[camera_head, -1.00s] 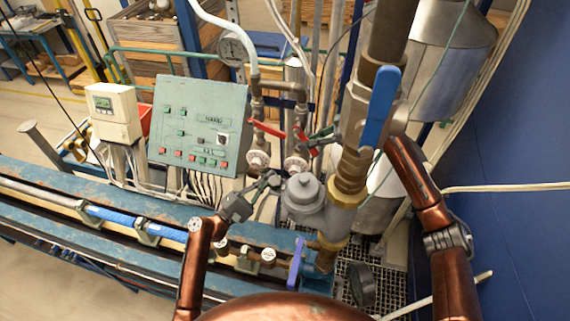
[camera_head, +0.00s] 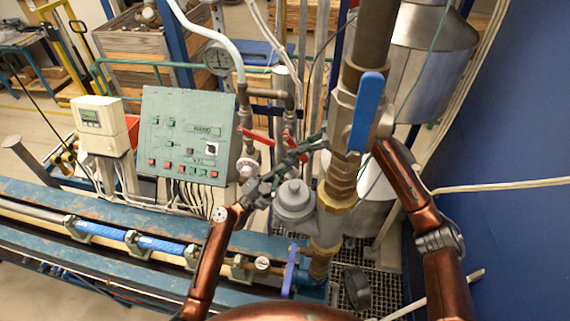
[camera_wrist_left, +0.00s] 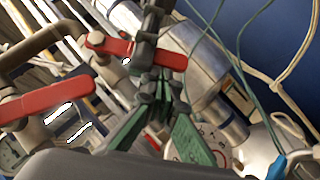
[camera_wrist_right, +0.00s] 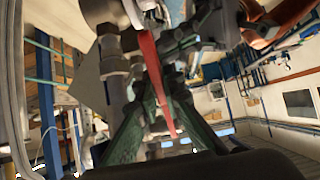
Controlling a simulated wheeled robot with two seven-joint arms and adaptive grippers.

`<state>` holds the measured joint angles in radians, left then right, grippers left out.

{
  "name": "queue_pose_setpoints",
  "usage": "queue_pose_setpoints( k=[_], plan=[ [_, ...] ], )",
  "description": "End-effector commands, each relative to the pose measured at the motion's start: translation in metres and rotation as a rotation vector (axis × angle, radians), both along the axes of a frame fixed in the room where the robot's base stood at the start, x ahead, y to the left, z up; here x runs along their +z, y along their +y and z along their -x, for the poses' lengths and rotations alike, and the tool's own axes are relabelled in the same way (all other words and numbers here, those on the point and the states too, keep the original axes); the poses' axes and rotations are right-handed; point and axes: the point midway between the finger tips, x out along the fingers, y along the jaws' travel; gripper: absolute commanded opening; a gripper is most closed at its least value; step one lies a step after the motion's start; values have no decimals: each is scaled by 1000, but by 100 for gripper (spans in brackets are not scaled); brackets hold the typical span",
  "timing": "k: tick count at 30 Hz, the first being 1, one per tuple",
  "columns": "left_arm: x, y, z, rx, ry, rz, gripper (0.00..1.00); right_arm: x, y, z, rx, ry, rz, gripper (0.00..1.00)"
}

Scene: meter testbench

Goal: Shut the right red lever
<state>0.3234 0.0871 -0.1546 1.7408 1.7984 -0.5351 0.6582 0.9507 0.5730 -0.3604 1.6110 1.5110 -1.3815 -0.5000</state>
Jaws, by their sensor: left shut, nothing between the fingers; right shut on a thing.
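The right red lever (camera_head: 289,139) sits on a vertical pipe beside the control panel. In the right wrist view the red lever (camera_wrist_right: 154,75) runs between the fingers of my right gripper (camera_wrist_right: 158,82), which is shut on it. My right gripper (camera_head: 304,148) partly hides this lever in the head view. The left red lever (camera_head: 256,136) stands to its left; both levers show in the left wrist view, the left one (camera_wrist_left: 45,101) nearer. My left gripper (camera_head: 277,178) is shut and empty, just below the right gripper. Its closed fingertips (camera_wrist_left: 160,88) are close to the right gripper.
A grey-green control panel (camera_head: 183,135) stands to the left. A thick pipe with a blue-handled valve (camera_head: 368,112) rises close on the right. A grey meter body (camera_head: 294,204) lies just below the grippers. A round gauge (camera_head: 217,58) is behind.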

Motion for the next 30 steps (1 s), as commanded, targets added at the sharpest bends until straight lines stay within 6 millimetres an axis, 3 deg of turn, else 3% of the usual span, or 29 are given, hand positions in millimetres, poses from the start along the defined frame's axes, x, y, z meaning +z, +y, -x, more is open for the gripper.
queue_pose_setpoints(
  k=[21,22,30],
  plan=[
    [11,-16,4,-9,6,64,0,2,1,0,-1,-3,-5,0],
    [11,-16,4,-11,5,64,0,2,1,0,0,-2,-5,9],
    [9,-13,3,-4,8,62,0,1,1,0,1,-1,-2,26]
  ],
)
